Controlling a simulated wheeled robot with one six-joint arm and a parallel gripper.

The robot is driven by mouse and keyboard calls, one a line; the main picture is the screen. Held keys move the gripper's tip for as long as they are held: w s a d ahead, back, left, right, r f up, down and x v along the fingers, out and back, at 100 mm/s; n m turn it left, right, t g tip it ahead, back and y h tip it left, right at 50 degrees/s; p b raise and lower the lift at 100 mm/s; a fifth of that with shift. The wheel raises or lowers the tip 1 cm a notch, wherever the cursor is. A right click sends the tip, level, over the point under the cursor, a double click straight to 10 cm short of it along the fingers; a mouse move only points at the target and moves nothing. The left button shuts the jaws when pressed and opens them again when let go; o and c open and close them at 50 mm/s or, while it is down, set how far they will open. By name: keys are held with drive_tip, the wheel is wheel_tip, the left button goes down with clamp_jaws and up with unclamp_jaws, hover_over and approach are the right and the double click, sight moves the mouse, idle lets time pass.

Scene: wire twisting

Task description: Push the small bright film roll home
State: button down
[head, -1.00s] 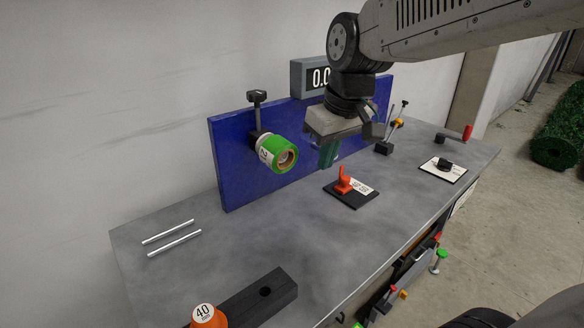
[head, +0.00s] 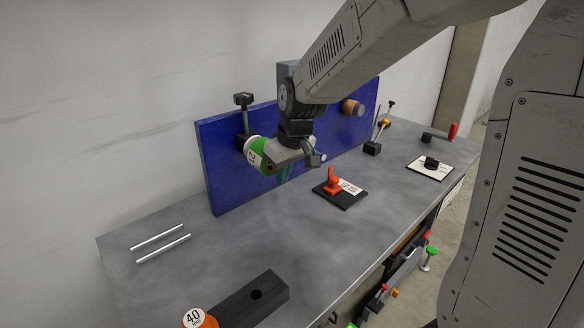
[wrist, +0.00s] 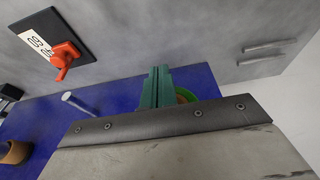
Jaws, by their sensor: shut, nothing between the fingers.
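The bright green film roll (head: 258,156), with a white label, sits on the left part of the upright blue panel (head: 222,168), below a black clamp knob (head: 243,100). My gripper (head: 285,174) is shut and empty, with its green fingers just right of and in front of the roll. It hides the roll's front face, and I cannot tell whether it touches the roll. In the wrist view the closed fingers (wrist: 155,88) point at the panel. A sliver of the green roll (wrist: 183,95) shows beside them.
A tan roll (head: 353,107) is mounted farther right on the panel, and a short silver pin (wrist: 80,104) lies between. A red switch (head: 332,182) on a black plate stands on the bench in front. Two white rods (head: 160,242) lie at left.

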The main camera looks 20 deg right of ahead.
sight(254, 155)
drive_tip(key=shift+w+a, duration=0.25)
drive_tip(key=shift+w, duration=0.55)
drive_tip(key=shift+w+a, duration=0.3)
drive_tip(key=shift+w, duration=0.65)
drive_tip(key=shift+r, duration=0.1)
